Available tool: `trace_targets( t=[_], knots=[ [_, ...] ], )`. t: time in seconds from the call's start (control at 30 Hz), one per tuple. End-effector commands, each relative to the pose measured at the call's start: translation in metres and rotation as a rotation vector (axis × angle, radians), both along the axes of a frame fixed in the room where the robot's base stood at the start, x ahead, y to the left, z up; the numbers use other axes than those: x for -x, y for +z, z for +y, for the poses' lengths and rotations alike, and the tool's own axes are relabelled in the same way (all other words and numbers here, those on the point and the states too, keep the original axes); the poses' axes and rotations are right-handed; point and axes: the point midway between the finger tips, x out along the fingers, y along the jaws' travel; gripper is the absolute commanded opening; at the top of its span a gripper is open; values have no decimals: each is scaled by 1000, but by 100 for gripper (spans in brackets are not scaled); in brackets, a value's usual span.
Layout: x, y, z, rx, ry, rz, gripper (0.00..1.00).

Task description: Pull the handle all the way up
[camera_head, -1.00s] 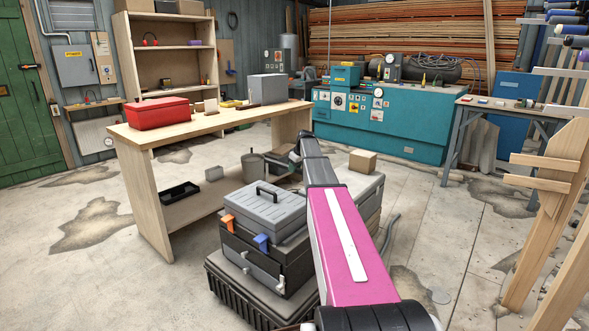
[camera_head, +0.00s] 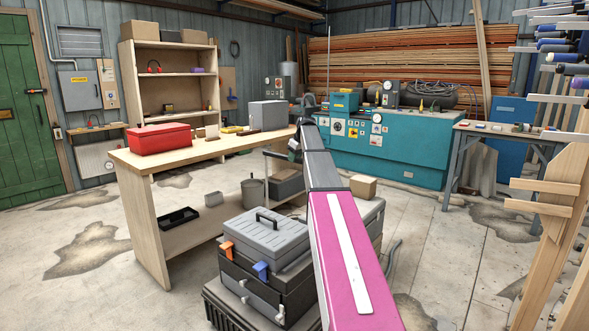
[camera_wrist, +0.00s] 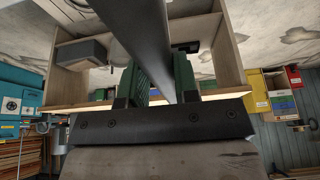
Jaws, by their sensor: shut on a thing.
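The handle is a dark bar (camera_wrist: 140,40) that runs between my fingers in the wrist view. My gripper (camera_wrist: 160,78) is shut on it, with a green-padded finger on each side. In the head view my gripper (camera_head: 294,146) is beyond the stacked toolbox, and a thin grey part of the handle (camera_head: 276,154) shows just left of it. My pink and grey arm hides much of the area behind the toolbox, so the handle's lower end and its mounting are unclear. The grey-topped toolbox (camera_head: 268,233) stands upright on a black base.
A wooden workbench (camera_head: 150,160) with a red box (camera_head: 160,138) stands close at left. A cardboard box (camera_head: 363,187) is right of my arm. A teal machine cabinet (camera_head: 385,150) stands behind. The floor at right is mostly clear up to wooden racks.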

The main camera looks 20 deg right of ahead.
Motion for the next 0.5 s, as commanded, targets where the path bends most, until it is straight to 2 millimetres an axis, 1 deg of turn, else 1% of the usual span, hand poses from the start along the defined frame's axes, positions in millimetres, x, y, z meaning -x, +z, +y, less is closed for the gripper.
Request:
trace_targets(
  t=[0.03,0.13,0.47,0.5],
  knots=[
    [0,5,0,1,-1,-2,0],
    [0,9,0,0,0,-1,0],
    [-1,11,0,-1,0,-4,0],
    [-1,11,0,-1,-1,-5,38]
  ],
)
